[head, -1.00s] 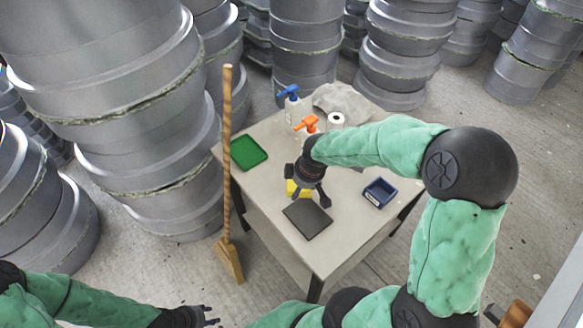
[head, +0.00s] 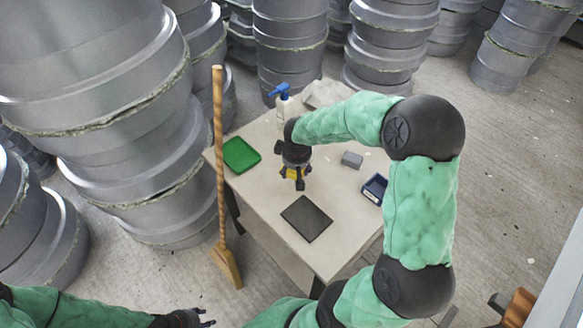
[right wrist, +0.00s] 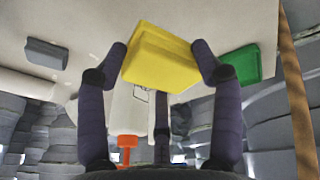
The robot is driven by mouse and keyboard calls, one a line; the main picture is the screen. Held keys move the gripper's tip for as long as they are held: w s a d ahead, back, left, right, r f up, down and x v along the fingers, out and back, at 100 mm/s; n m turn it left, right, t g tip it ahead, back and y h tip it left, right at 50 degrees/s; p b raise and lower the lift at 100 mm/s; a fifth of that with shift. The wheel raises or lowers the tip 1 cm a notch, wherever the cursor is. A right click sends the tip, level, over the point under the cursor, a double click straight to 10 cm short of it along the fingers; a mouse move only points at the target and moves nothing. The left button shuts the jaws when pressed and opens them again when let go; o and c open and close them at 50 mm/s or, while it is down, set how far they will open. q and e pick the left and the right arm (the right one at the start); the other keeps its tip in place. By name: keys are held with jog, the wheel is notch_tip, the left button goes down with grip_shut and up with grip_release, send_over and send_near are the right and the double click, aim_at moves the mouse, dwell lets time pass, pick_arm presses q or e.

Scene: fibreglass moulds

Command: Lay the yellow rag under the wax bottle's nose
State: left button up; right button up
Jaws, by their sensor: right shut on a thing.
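My right gripper (head: 295,178) is shut on the yellow rag (head: 291,173), above the table behind the dark mat. In the right wrist view the rag (right wrist: 162,58) is a thick folded yellow pad between the fingers (right wrist: 162,65). I cannot tell which bottle holds wax. My left gripper (head: 205,318) is open and empty at the bottom edge.
The table (head: 262,190) carries a green tray (head: 240,154), a dark mat (head: 306,218), a grey block (head: 352,159) and a blue bin (head: 375,188). A broom (head: 221,190) leans at its left side. Stacks of grey moulds (head: 150,150) stand around.

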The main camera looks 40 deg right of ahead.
jog(key=w+d+f+b, duration=0.1)
jog(key=w+f, duration=0.1)
jog(key=w+d+f, duration=0.2)
jog(key=f, duration=0.1)
jog(key=w+d+f+b, duration=0.1)
jog(key=w+f, duration=0.1)
jog(key=w, duration=0.1)
jog(key=shift+d+f+b, duration=0.3)
jog(key=shift+d+b, duration=0.05)
jog(key=shift+d, duration=0.05)
jog(key=shift+f+b, duration=0.75)
jog(key=shift+f, duration=0.7)
jog(key=shift+f, duration=0.15)
jog(key=o, duration=1.2)
